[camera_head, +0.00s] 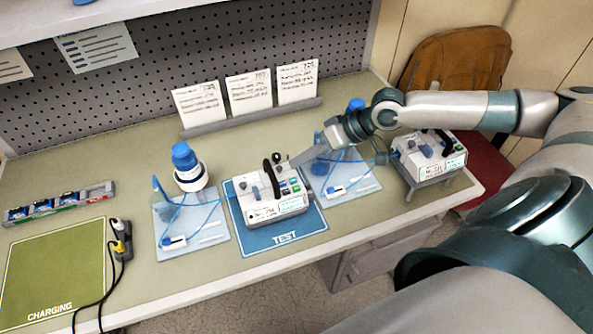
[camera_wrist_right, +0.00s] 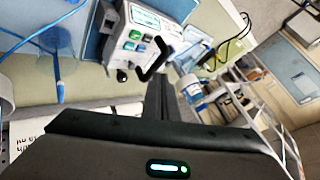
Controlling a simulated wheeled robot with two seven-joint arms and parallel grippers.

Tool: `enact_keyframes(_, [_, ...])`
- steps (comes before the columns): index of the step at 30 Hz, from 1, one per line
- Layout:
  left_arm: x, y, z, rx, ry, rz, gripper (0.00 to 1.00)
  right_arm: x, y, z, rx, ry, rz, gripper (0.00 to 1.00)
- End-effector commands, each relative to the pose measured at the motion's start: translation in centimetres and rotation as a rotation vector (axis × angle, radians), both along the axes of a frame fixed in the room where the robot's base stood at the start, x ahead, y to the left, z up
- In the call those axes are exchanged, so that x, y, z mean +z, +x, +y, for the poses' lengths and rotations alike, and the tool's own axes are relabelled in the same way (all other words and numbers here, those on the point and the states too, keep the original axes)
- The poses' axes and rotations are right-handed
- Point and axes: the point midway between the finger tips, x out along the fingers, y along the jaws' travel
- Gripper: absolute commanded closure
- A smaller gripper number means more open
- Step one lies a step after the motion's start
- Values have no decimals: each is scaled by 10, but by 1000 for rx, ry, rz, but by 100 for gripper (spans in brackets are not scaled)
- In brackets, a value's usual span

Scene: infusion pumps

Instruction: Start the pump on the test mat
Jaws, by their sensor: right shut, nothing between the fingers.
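The white pump (camera_head: 268,200) sits upright on the blue test mat (camera_head: 292,232) near the middle of the bench. It has a dark handle, a small grey knob and green and blue buttons. In the right wrist view the same pump (camera_wrist_right: 128,42) shows at upper left, with its coloured buttons and black handle visible. My right gripper (camera_head: 286,163) reaches in from the right and is shut and empty, its tips near the pump's back right side. In the wrist view its fingers (camera_wrist_right: 159,92) are together, close to the handle; contact cannot be told. My left gripper is not in view.
A second pump (camera_head: 432,153) stands on a rack at the right. Clear trays with tubing flank the mat; a blue-capped bottle (camera_head: 187,165) stands on the left one. A green charging mat (camera_head: 52,268), a black cable (camera_head: 120,250) and a battery row (camera_head: 58,204) lie left. Cards (camera_head: 248,92) stand behind.

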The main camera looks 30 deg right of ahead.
Motion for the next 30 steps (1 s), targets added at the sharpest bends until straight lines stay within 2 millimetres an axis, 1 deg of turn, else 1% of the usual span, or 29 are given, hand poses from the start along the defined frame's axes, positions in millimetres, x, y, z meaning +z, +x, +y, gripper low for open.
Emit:
enact_keyframes(1, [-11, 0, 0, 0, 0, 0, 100, -10, 0, 0, 0, 0, 0, 100])
enact_keyframes(14, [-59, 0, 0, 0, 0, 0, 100, -52, 0, 0, 1, 0, -1, 100])
enact_keyframes(15, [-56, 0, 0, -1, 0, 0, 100, -53, 0, 0, 0, 0, 1, 100])
enact_keyframes(22, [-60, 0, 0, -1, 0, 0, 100, -69, 0, 0, 1, 0, 1, 100])
enact_keyframes(30, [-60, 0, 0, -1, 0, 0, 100, -73, 0, 0, 1, -1, 0, 100])
